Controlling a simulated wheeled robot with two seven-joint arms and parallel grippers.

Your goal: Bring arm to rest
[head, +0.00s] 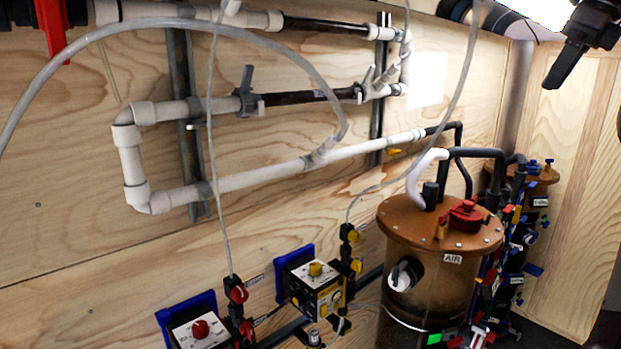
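My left arm and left gripper do not show in the head view. I cannot clearly make out the fingers of my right gripper; only dark, cut-off shapes show along the right edge. A black part with a flat lever (567,66) hangs at the top right corner, and I cannot tell whether it is a valve handle or part of my arm. No held object shows.
White pipes (270,175) with grey valve handles run along the plywood wall (75,225). A brown-lidded filter tank (430,295) marked AIR stands at the lower right, with a second one (540,172) behind. Pump boxes (315,285) sit low in the middle. Hoses cross in front.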

